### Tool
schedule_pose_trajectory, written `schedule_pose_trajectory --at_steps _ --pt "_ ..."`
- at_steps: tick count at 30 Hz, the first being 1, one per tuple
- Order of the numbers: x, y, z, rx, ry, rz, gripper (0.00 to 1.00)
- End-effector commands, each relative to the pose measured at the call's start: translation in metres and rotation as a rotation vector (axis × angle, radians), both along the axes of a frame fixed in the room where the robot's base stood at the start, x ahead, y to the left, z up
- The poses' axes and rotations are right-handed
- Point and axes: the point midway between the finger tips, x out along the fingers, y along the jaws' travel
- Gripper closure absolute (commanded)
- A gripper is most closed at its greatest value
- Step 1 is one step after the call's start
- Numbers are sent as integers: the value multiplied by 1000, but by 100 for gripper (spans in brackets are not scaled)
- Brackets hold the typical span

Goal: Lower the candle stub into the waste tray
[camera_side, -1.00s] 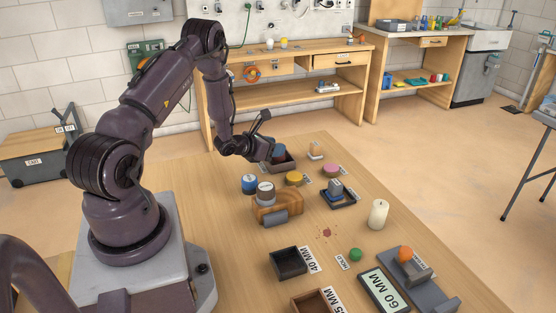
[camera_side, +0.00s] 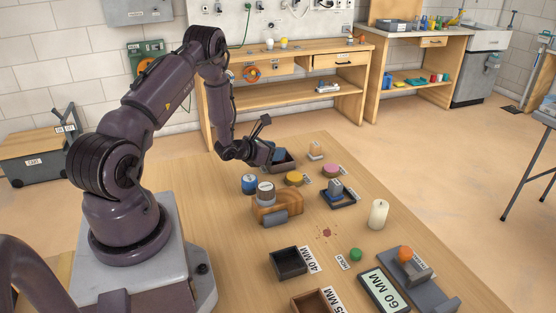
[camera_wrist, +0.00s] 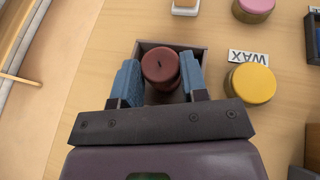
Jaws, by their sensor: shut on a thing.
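The dark red candle stub (camera_wrist: 161,68), with a short black wick, is upright between the blue fingertips of my gripper (camera_wrist: 160,80) in the wrist view. My gripper is shut on it from both sides. Below and around it is the dark, square-walled waste tray (camera_wrist: 196,50). In the side view my gripper (camera_side: 279,155) points down at the tray (camera_side: 288,167) near the table's far edge, and the stub is hidden there. I cannot tell whether the stub touches the tray floor.
A yellow round piece (camera_wrist: 252,83) by a WAX label (camera_wrist: 255,57) stands close right of the tray. A pale candle (camera_side: 378,214) stands farther off. Bare table lies left of the tray.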

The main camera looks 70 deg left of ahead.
Motion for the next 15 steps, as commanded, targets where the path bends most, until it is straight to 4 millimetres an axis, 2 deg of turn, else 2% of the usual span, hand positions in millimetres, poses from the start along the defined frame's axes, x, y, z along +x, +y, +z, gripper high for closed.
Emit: schedule_pose_trajectory --at_steps 14,15 --pt "0 0 -4 0 -1 0 83" --pt "0 0 -4 0 -1 0 58"
